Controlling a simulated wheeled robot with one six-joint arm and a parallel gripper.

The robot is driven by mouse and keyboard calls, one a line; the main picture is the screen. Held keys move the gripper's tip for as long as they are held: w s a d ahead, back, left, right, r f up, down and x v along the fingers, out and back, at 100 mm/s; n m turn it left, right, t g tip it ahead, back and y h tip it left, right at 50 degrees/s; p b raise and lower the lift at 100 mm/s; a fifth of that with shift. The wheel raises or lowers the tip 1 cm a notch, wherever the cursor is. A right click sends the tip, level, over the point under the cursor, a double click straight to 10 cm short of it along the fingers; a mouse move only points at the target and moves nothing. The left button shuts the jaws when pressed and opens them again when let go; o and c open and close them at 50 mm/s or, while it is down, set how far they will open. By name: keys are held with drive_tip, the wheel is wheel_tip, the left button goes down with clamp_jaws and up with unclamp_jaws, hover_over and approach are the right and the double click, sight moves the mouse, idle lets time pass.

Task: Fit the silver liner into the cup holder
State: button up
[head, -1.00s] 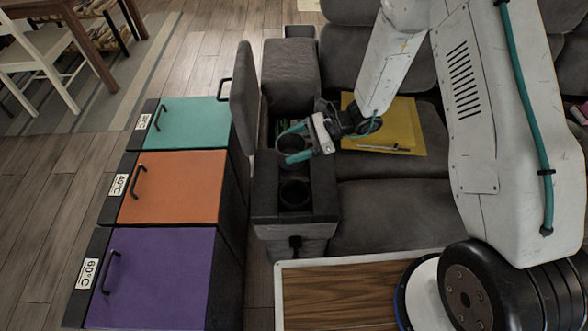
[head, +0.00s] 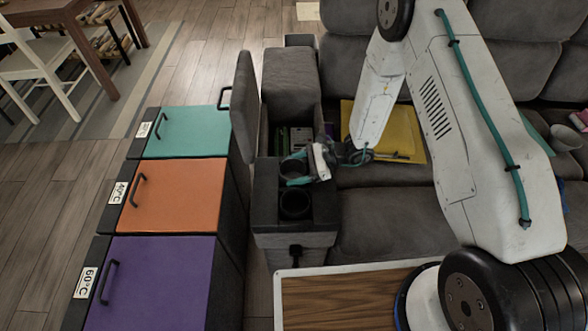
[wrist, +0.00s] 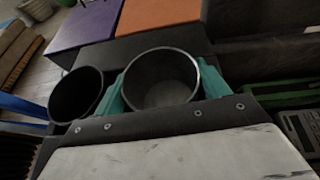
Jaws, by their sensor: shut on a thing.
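The silver liner (wrist: 160,78) is a grey metal cup with a bright rim, seen from above in the wrist view. My gripper (wrist: 162,88) is shut on it, with one teal finger on each side of its wall. In the head view my gripper (head: 307,164) and the liner (head: 293,168) are at the rear cup-holder position of the dark console (head: 265,205). I cannot tell how deep the liner sits, and the rear holder's opening is hidden. The front cup holder (head: 295,204) is black and empty; it also shows in the wrist view (wrist: 76,93).
An open console compartment (head: 280,138) with green and pale items lies behind the holders, its lid (head: 244,105) raised at left. A yellow folder (head: 405,135) lies on the sofa seat. Purple, orange (head: 175,195) and teal bins stand left. A wooden-topped table (head: 340,300) is in front.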

drive_tip(key=o, duration=0.9)
drive_tip(key=shift+a, duration=0.15)
drive_tip(key=v, duration=1.2)
drive_tip(key=shift+w, duration=0.1)
drive_tip(key=s+d+r+n+g+h, duration=0.15)
drive_tip(key=s+r+n, duration=0.3)
drive_tip(key=r, duration=0.85)
drive_tip(key=s+r+n+g+h, duration=0.2)
drive_tip(key=s+r+n+h, duration=0.3)
drive_tip(key=r, duration=0.8)
drive_tip(key=s+d+r+n+t+h, duration=0.1)
drive_tip(key=s+d+r+n+h, duration=0.1)
drive_tip(key=s, duration=0.4)
drive_tip(key=s+d+r+n+t+h, duration=0.2)
drive_tip(key=s+d+r+n, duration=0.1)
drive_tip(key=s+d+r, duration=0.2)
drive_tip(key=s+d+r+n+t+h, duration=0.2)
drive_tip(key=s+d+r+n+h, duration=0.1)
drive_tip(key=s+r, duration=0.3)
drive_tip(key=shift+s+d, duration=0.25)
drive_tip(key=shift+s, duration=0.35)
